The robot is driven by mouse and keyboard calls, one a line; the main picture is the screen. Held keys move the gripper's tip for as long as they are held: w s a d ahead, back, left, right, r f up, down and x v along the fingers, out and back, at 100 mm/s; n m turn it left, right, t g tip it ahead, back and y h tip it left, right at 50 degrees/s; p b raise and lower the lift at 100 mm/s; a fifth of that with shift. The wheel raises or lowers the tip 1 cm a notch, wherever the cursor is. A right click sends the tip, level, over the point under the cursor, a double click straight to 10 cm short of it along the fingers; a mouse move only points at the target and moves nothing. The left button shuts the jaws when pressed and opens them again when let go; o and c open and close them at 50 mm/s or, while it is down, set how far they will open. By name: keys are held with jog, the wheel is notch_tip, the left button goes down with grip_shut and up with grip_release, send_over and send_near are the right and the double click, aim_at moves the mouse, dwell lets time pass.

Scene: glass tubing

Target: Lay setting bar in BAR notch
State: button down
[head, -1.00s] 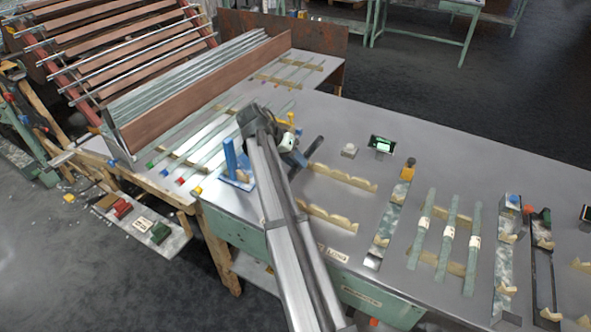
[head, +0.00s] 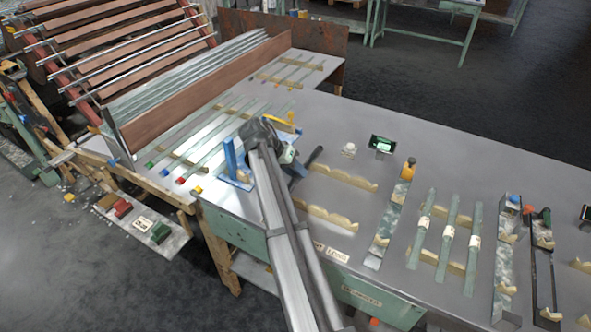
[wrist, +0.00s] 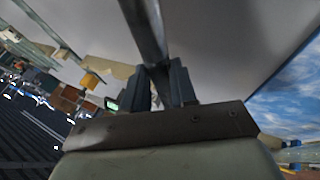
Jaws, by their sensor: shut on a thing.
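In the wrist view, the fingers of my gripper (wrist: 168,88) are shut on a grey metal bar (wrist: 145,28), which I take for the setting bar. It runs from between the fingertips out past the top edge. In the head view, my arm's end is above the bench near the blue upright fixture (head: 231,160), and the fingers are mostly hidden behind the arm. A dark bar-like piece (head: 307,162) shows just right of the arm's end; I cannot tell if it is the held bar. I cannot pick out the BAR notch.
Pale notched supports (head: 343,176) lie on the grey bench (head: 400,150), right of my arm. Several green tubes (head: 452,225) rest on supports further right. More tubes (head: 215,145) lie at left before a brown-walled rack (head: 200,90). An orange-yellow piece (head: 281,120) stands behind the arm's end.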

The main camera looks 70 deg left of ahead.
jog(key=shift+f, duration=0.15)
jog(key=c, duration=0.9)
grip_release()
jog(key=shift+r, duration=0.45)
jog(key=v, duration=1.2)
jog(key=shift+r, duration=0.2)
jog(key=shift+w, duration=0.15)
